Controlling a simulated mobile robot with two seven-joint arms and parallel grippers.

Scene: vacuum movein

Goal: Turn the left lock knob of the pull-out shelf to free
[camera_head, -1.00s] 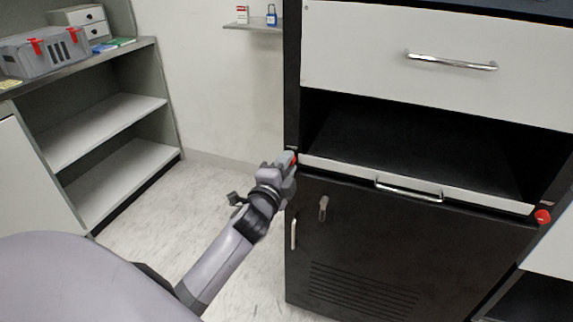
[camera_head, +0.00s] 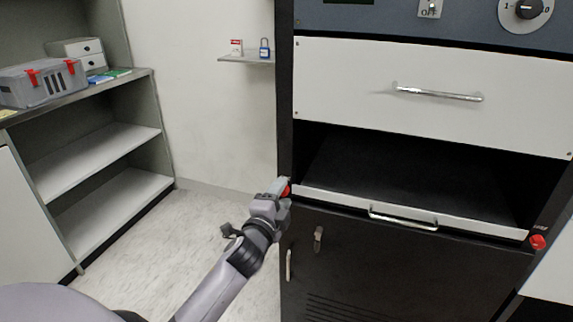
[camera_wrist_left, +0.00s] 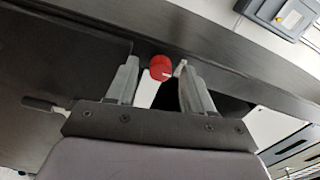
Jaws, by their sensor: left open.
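The left lock knob (camera_wrist_left: 162,68) is red and sits between the spread fingers of my left gripper (camera_wrist_left: 158,85) in the left wrist view, apart from the left finger and close to the right one. In the head view, the left gripper (camera_head: 281,188) is at the left end of the pull-out shelf (camera_head: 340,205) and the red knob (camera_head: 288,190) is mostly hidden by it. The shelf has a white front edge and a chrome handle (camera_head: 403,217). The right lock knob (camera_head: 538,242) is red and in full view. My right gripper is out of view.
A white drawer (camera_head: 350,85) with a chrome handle is above the shelf. A black door (camera_head: 400,265) with small levers is below. A wall ledge (camera_head: 245,59) holds a blue padlock (camera_head: 264,48). Shelving with a grey toolbox (camera_head: 45,84) stands at left. Open floor lies between.

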